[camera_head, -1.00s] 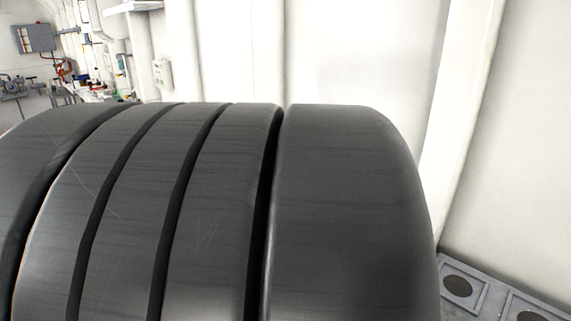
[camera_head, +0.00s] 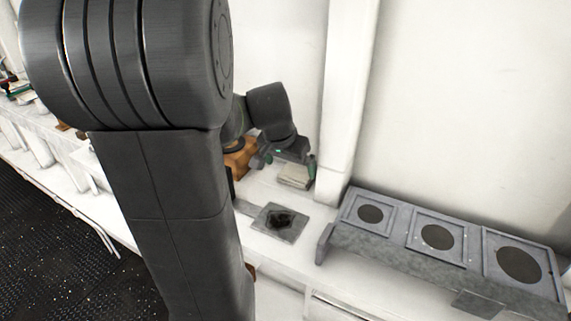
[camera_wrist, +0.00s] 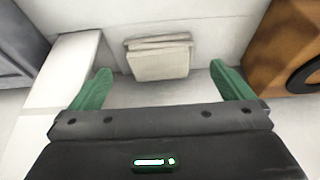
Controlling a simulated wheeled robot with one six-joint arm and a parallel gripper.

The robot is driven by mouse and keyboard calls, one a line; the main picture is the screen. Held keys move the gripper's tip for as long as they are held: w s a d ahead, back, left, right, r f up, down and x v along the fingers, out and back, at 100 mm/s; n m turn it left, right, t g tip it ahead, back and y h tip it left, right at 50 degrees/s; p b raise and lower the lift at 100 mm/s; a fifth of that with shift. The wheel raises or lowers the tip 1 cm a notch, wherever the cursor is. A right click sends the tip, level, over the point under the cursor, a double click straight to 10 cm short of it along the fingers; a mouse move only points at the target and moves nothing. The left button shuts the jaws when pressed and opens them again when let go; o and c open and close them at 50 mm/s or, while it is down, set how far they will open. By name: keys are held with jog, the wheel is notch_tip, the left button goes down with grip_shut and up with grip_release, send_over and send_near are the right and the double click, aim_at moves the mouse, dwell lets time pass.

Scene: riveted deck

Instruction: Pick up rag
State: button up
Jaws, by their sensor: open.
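The rag (camera_wrist: 159,59) is a folded beige cloth lying on the white counter, near the wall. In the wrist view it sits beyond and between the two green fingertips of my gripper (camera_wrist: 158,86), apart from both. My gripper is open and empty. In the head view the rag (camera_head: 294,176) lies just below my gripper (camera_head: 290,165), by the white wall post. My own arm hides part of the counter there.
An orange-brown box (camera_wrist: 286,45) stands right of the rag in the wrist view. A grey plate with a dark hole (camera_head: 281,222) lies on the counter. A grey rack with round openings (camera_head: 440,245) stands to the right. A white post (camera_head: 347,100) rises behind.

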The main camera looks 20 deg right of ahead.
aim_at(296, 172)
jog(key=shift+w+d, duration=0.4)
jog(key=shift+d, duration=0.15)
jog(key=shift+w+d+f, duration=0.15)
jog(key=shift+w+d, duration=0.05)
jog(key=shift+p+x, duration=0.45)
jog(key=shift+x, duration=1.85)
jog(key=c, duration=0.9)
jog(key=shift+a+r+b, duration=0.1)
jog(key=shift+r+b, duration=0.15)
jog(key=shift+b, duration=0.05)
notch_tip(296, 172, up, 7)
jog(key=shift+b, duration=0.5)
jog(key=s+a+b, duration=0.4)
jog(key=s+a, duration=0.9)
jog(key=a, duration=0.2)
jog(key=shift+f, duration=0.25)
